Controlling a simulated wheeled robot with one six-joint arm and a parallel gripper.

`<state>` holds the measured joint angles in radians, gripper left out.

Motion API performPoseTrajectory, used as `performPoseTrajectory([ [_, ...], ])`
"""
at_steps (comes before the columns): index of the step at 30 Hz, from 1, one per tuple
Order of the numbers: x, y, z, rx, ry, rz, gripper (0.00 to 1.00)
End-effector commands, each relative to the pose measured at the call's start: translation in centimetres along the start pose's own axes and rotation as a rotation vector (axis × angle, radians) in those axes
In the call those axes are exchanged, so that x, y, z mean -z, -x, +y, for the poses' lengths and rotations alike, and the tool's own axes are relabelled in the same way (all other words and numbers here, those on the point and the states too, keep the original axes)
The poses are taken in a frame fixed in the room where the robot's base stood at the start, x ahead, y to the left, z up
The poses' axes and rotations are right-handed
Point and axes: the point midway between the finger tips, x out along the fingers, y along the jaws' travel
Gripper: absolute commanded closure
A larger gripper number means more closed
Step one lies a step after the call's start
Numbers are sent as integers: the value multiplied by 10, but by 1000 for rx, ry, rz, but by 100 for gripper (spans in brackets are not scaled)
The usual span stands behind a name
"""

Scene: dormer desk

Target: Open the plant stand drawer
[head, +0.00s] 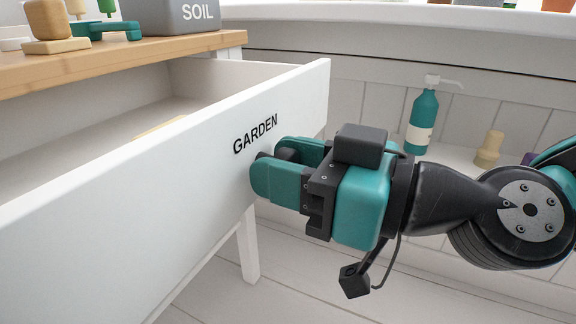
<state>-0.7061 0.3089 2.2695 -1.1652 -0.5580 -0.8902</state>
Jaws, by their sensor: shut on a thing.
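The plant stand (110,62) has a wooden top and a white frame at the upper left. Its white drawer (130,205) stands open, pulled well out, with its interior visible behind the front panel. The front is marked "GARDEN". My gripper (267,161) is at the drawer's front, just below and right of the lettering, with its teal fingers shut on the drawer handle. The fingers hide the handle itself. A small part of a yellowish item (160,128) shows inside the drawer.
A grey SOIL box (170,15), a teal tool (105,30) and a wooden-handled item (52,20) sit on the stand's top. A teal pump bottle (422,120) and a tan bottle (489,150) stand on a low ledge at right. White floorboards below look clear.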

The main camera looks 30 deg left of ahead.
Motion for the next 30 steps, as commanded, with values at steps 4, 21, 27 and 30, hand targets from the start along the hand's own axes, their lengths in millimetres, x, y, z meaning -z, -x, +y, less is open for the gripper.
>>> performPoseTrajectory([
  [4,1,0,1,-3,2,2,100],
  [21,1,1,1,-2,0,1,37],
  [27,0,1,0,-1,0,1,37],
  [30,-1,4,-1,3,0,1,37],
])
